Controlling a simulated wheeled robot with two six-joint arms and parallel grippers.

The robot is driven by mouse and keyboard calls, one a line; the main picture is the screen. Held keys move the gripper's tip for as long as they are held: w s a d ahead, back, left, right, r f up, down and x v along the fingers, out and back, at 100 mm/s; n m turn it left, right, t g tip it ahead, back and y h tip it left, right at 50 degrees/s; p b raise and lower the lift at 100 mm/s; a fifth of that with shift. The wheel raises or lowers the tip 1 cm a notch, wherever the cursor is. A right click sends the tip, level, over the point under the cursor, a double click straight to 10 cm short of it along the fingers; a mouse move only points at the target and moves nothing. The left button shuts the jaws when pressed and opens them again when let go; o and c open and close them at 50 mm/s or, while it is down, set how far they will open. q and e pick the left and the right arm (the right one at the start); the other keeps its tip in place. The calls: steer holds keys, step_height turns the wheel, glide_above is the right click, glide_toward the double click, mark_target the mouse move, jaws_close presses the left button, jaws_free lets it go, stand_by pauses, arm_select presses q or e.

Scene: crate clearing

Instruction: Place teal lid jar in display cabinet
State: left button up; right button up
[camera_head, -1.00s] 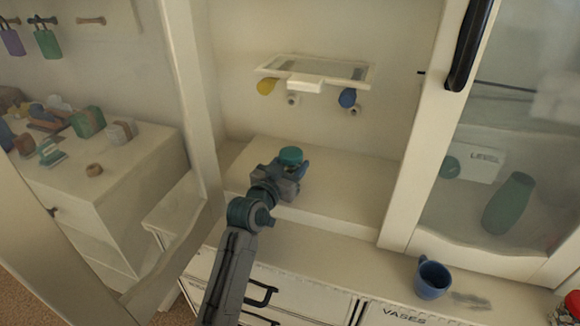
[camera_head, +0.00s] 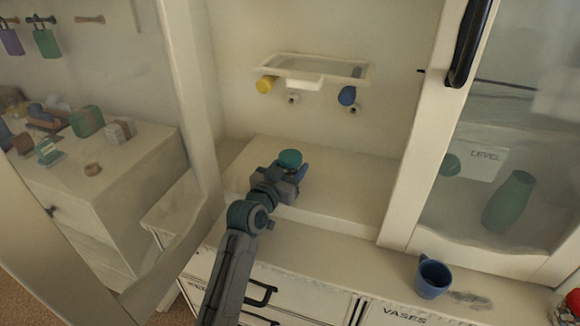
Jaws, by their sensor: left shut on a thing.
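The jar's teal lid (camera_head: 290,157) shows at the tip of my left gripper (camera_head: 291,172). The gripper is shut on the jar, whose body is mostly hidden by the fingers. The jar looks upright, inside the open bay of the display cabinet (camera_head: 340,185), over its pale lower shelf. I cannot tell whether the jar's base touches the shelf. My right gripper is not in view.
A small tray-like shelf (camera_head: 318,70) hangs on the back wall, with yellow (camera_head: 266,84) and blue (camera_head: 347,96) items by it. A blue mug (camera_head: 432,278) stands on the ledge. A glass door (camera_head: 510,130) is at right. The bay's right side is clear.

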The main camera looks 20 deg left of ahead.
arm_select(q)
steer(key=o, duration=1.1)
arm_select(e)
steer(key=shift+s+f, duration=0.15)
arm_select(q)
steer(key=shift+r, duration=0.5)
steer(key=shift+s+r+p, duration=0.1)
steer(key=shift+r+p, duration=0.2)
steer(key=shift+p, duration=0.1)
steer(key=shift+s+a+f+b, duration=0.15)
steer(key=shift+s+a, duration=0.25)
steer(key=shift+s, duration=1.55)
steer(key=shift+s+a+r+b, duration=0.1)
steer(key=shift+s+a+b, duration=0.2)
steer(key=shift+s, duration=1.6)
steer(key=shift+s+a+f+b, duration=0.1)
steer(key=shift+s+a, duration=0.35)
steer(key=shift+s, duration=1.5)
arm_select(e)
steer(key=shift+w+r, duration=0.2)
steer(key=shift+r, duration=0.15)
